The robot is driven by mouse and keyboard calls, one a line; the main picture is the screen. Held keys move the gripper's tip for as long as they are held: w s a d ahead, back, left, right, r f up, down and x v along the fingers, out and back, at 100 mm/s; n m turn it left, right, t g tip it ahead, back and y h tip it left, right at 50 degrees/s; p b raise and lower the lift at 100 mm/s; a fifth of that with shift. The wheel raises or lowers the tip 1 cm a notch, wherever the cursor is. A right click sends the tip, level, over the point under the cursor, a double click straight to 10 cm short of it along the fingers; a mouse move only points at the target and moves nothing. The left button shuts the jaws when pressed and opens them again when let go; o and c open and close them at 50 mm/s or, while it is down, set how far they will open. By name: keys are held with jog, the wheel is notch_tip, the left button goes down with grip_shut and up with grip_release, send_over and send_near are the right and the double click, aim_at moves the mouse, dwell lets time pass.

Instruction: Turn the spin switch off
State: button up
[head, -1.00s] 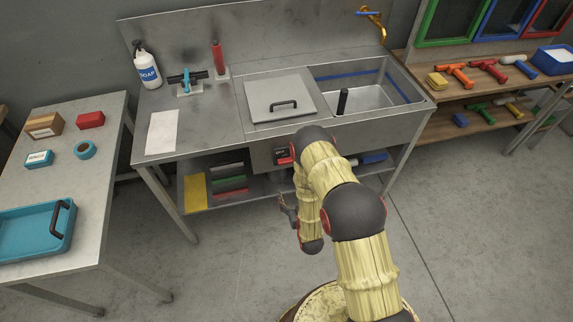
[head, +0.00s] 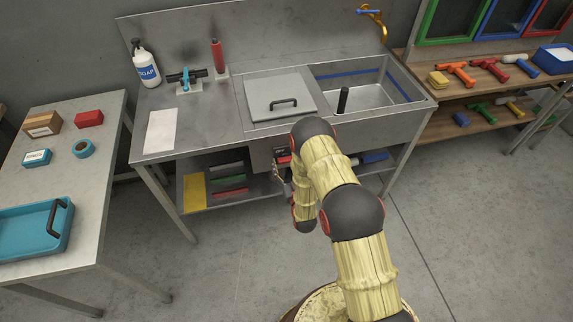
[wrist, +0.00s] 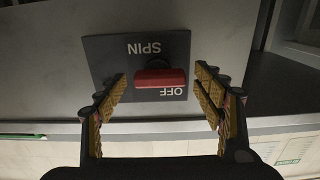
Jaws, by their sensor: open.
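The spin switch is a red bar (wrist: 160,78) on a dark plate (wrist: 105,58) on the front of the sink unit. The plate's words show upside down in the wrist view, SPIN above the bar and OFF at its lower right edge. The bar lies level in that picture; I cannot tell its setting for sure. In the head view the dark plate (head: 283,153) shows just left of my arm. My gripper (wrist: 161,82) is open, with one fingertip on each side of the red bar. No contact with it is clear. In the head view my arm partly hides the gripper (head: 277,174).
The steel sink unit has a lid (head: 280,97) and an open basin (head: 370,94). Its lower shelf (head: 255,188) holds several coloured items below the switch. A side table (head: 95,185) stands at left, with free floor in between.

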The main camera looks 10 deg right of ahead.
jog(key=shift+w, duration=0.1)
jog(key=shift+c, duration=1.1)
jog(key=c, duration=0.9)
jog(key=shift+c, duration=0.2)
jog(key=shift+m, duration=0.4)
jog(key=m+b, duration=0.1)
jog(key=m, duration=0.2)
jog(key=shift+m+b, duration=0.4)
jog(key=m+b, duration=0.1)
jog(key=m, duration=0.3)
jog(key=shift+d+b, duration=0.1)
jog(key=shift+b, duration=0.25)
jog(key=m+b, duration=0.1)
jog(key=m, duration=0.4)
jog(key=shift+d+r, duration=0.1)
jog(key=m+b, duration=0.1)
jog(key=m, duration=0.3)
jog(key=shift+b, duration=0.35)
jog(key=shift+d+m, duration=0.1)
jog(key=shift+m, duration=0.2)
